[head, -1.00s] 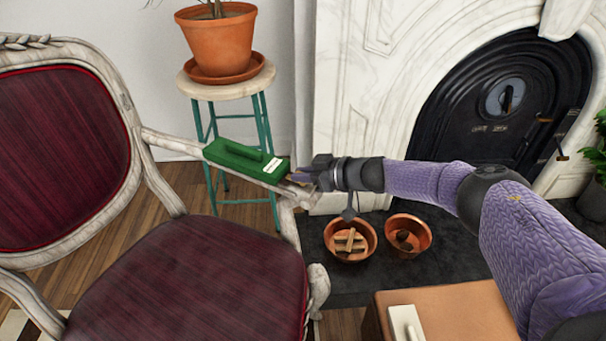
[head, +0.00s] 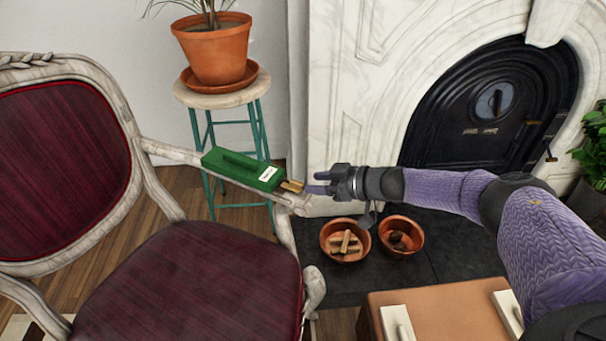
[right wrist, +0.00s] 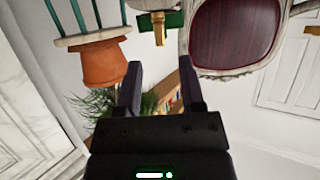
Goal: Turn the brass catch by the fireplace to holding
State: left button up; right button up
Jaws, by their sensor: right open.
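A green block with a raised grip and a white label (head: 243,169) lies along the chair's right-hand armrest. The brass catch (head: 292,186) sticks out of its fireplace-side end. In the right wrist view the catch (right wrist: 159,28) shows beyond my fingers, with green behind it. My right gripper (head: 313,182) is open and empty, just to the right of the catch, pointing at it with a small gap. The wrist view shows its two fingers (right wrist: 160,75) apart with nothing between them. The label is too small to read. My left gripper is not in view.
The red-upholstered chair (head: 190,285) fills the left. A potted plant (head: 215,50) stands on a teal-legged stool (head: 222,100) behind. Two terracotta bowls (head: 346,254) sit on the dark hearth (head: 450,260). The black fireplace door (head: 450,130) is behind my right arm.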

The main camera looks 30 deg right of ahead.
jog(key=s+a+f+m+g+h+p, duration=0.25)
jog(key=s+f+h+p, duration=0.5)
jog(key=s+f, duration=1)
pick_arm(q)
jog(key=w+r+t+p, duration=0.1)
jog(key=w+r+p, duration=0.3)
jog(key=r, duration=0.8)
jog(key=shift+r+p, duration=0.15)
jog(key=shift+p, duration=0.15)
pick_arm(e)
jog(key=s+a+f+g, duration=0.1)
jog(key=s+g, duration=0.2)
jog(key=s, duration=0.8)
jog(key=s+a+f+m+g, duration=0.1)
jog(key=s+a+g, duration=0.1)
jog(key=s, duration=1)
jog(key=s+a+f+g, duration=0.1)
jog(key=s+g, duration=0.3)
jog(key=s, duration=0.7)
jog(key=shift+s+a+h, duration=0.3)
jog(key=shift+a+h, duration=0.05)
jog(key=shift+a, duration=0.35)
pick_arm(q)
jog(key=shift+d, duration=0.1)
pick_arm(e)
jog(key=shift+g, duration=0.25)
